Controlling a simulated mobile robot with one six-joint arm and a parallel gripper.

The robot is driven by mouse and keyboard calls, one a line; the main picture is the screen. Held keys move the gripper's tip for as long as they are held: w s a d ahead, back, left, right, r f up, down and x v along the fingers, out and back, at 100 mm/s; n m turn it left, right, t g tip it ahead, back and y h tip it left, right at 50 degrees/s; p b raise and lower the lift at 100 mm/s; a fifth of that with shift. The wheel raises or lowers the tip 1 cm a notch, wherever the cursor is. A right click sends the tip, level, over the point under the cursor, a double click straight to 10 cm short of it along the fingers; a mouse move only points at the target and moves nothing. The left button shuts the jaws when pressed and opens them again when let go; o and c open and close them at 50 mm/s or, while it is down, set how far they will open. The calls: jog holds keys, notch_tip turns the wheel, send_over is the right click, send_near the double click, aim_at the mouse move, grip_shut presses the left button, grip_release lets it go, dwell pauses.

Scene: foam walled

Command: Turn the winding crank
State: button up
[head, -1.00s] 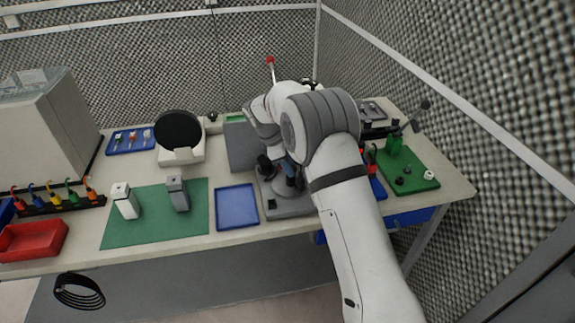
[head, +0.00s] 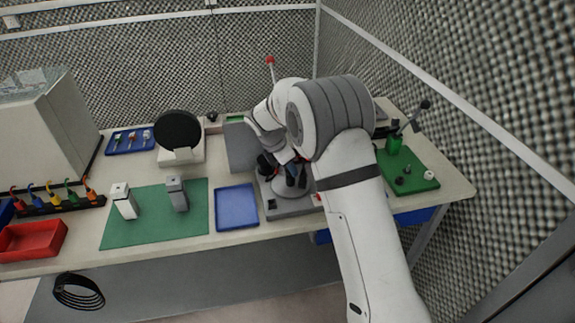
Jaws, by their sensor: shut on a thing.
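A grey station (head: 285,208) with an upright grey panel (head: 241,147) stands on the bench, left of my arm. A round grey disc (head: 288,189) sits on its base. My gripper (head: 294,174) reaches down over the disc, its dark fingers shut on an upright part there, which appears to be the winding crank's handle. The fingers and wrist hide most of that part, so the crank's full shape cannot be made out. A dark knob (head: 265,163) shows just left of the fingers.
A blue tray (head: 236,224) and a green mat (head: 150,232) with two small upright devices lie left. My arm covers the bench between station and board.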

jog(key=shift+s+d+n+t+y+p, duration=0.1)
jog(key=shift+n+t+y+p, duration=0.3)
jog(key=shift+n, duration=0.8)
jog(key=shift+s+n+t+y+p, duration=0.1)
jog(key=shift+n+t+y+p, duration=0.25)
jog(key=shift+n, duration=0.85)
jog(key=shift+n, duration=0.3)
jog(key=o, duration=1)
jog(key=shift+r, duration=0.1)
jog(key=v, duration=0.7)
jog(key=shift+s+r+b, duration=0.15)
jog(key=shift+r+b, duration=0.1)
jog(key=shift+b, duration=0.15)
